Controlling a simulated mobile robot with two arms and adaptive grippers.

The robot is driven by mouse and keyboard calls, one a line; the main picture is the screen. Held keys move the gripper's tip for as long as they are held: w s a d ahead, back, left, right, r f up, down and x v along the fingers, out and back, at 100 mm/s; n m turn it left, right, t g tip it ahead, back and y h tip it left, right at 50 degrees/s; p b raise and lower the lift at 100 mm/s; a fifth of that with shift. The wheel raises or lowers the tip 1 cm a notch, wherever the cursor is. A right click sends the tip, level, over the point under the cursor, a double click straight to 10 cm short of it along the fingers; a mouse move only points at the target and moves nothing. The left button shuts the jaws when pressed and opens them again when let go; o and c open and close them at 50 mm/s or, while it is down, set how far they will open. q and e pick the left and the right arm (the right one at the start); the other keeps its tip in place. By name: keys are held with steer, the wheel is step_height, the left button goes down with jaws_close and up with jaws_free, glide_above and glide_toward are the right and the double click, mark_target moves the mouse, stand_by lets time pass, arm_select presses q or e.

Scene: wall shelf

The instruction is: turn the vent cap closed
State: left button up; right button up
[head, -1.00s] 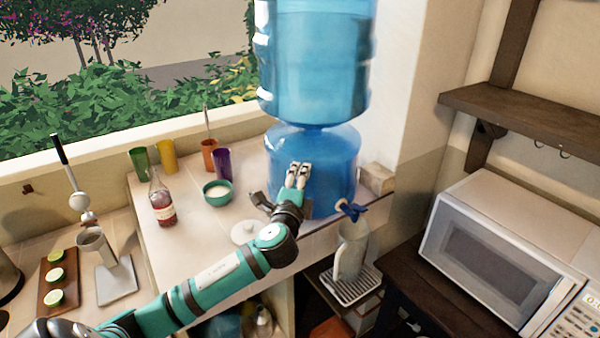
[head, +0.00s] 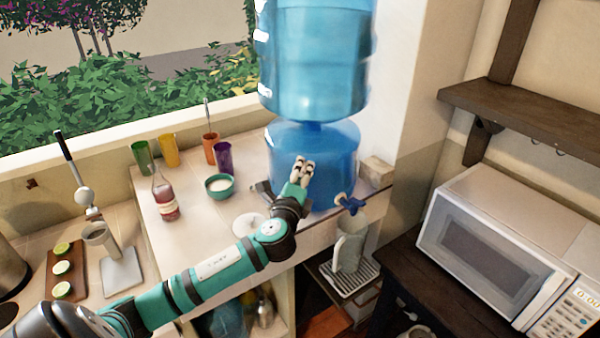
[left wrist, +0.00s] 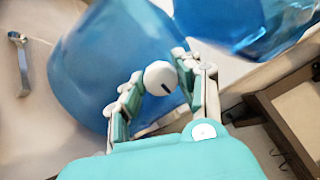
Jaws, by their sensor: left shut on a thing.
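The vent cap (left wrist: 160,78) is a white round knob with a dark slot, in the middle of the left wrist view. The fingers of my left gripper (head: 304,168) are on both sides of it, shut on it. In the head view the fingers hide the cap, in front of the blue lower bottle (head: 335,150) of the water dispenser. The same blue bottle fills the upper left of the left wrist view (left wrist: 95,65). My right gripper is in neither view.
A green bowl (head: 220,186), a red bottle (head: 165,200) and several cups stand left of the dispenser. A microwave (head: 500,250) is at right.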

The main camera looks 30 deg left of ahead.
arm_select(q)
steer(key=o, duration=1.2)
steer(key=shift+c, duration=0.2)
steer(key=v, duration=1.2)
steer(key=shift+f, duration=0.1)
